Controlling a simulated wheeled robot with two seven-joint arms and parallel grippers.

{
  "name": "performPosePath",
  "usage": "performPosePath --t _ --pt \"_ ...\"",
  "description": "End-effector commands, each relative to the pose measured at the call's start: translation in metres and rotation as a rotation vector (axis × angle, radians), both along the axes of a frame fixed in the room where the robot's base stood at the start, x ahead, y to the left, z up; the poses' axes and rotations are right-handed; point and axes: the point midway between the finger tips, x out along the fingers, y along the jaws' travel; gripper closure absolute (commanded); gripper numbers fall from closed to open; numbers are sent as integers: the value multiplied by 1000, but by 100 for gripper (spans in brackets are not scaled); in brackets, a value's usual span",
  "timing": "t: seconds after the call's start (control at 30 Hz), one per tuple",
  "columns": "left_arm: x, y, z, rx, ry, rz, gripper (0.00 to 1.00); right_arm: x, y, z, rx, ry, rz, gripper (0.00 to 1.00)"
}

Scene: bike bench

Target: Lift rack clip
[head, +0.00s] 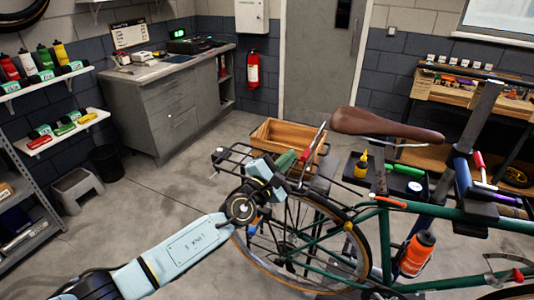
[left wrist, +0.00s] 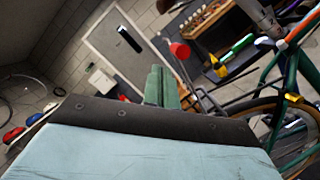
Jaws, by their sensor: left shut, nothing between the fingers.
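The green bike's black rear rack (head: 232,153) is behind the saddle, partly hidden by my left arm. A thin rod with a red part (head: 306,155), apparently the rack clip, rises at a tilt just right of my left gripper (head: 288,159). In the left wrist view the red end (left wrist: 180,50) shows just beyond and right of the green fingertips (left wrist: 162,82). The fingers are together with nothing between them. I cannot tell whether they touch the clip. The clip's base is hidden. My right gripper is not in view.
The brown saddle (head: 385,124) and the rear wheel (head: 350,255) are close to the right of my left arm. A wooden crate (head: 275,133) stands behind the rack.

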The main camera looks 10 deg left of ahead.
Motion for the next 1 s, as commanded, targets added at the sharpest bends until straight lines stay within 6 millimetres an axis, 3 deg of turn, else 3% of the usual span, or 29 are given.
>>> performPosePath --t 0.07,0.17,0.57,1.0 --pt "0 -6 0 -1 2 1 100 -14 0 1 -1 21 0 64" --pt "0 -12 -1 -1 3 3 100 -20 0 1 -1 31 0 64" --pt "-1 -22 -1 -2 3 1 100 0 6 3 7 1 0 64" --pt "-1 -22 -2 -3 2 -3 100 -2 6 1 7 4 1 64"
